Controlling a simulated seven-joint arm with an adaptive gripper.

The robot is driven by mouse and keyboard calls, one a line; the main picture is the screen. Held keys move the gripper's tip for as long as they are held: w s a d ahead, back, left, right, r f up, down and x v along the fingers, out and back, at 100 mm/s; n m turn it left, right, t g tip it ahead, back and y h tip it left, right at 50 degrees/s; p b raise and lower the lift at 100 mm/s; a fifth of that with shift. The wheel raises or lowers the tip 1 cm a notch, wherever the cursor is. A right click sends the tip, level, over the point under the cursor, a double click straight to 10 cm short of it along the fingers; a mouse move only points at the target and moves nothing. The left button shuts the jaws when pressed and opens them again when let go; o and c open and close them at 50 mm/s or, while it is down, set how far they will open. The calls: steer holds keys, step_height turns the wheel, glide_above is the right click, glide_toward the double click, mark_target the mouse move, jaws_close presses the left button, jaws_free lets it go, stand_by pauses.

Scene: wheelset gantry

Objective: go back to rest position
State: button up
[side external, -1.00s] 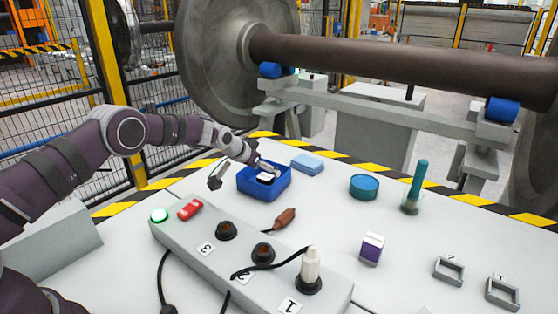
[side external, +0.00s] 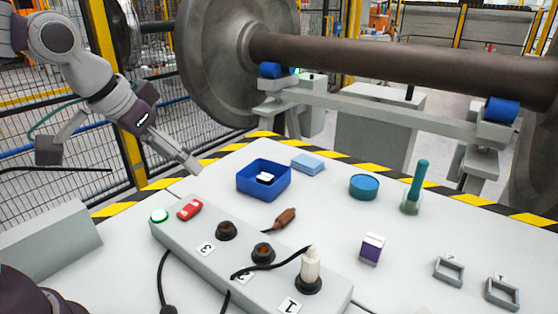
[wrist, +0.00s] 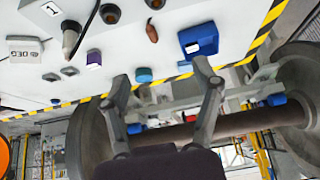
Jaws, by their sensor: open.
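My gripper (wrist: 162,78) is open and empty; in the wrist view its two fingers stand apart. In the side view my gripper (side external: 188,162) is raised at the left, above the table's back left edge and clear of everything on it. The blue open box (side external: 263,193) stands on the table to the right of my gripper, with a small white piece (side external: 265,177) inside. The box also shows in the wrist view (wrist: 198,40), beyond the right finger.
A grey panel (side external: 215,262) with sockets, a red switch (side external: 190,209) and a lit green button (side external: 159,215) lies in front. A light blue block (side external: 308,162), teal disc (side external: 364,187) and purple-white block (side external: 371,249) stand rightward. A wheelset axle (side external: 400,70) and mesh fence (side external: 55,190) lie behind.

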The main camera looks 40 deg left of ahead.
steer(key=s+f, duration=0.1)
steer(key=s, duration=0.6)
steer(key=shift+d+f+g, duration=0.25)
steer(key=shift+g, duration=0.15)
stand_by(0.6)
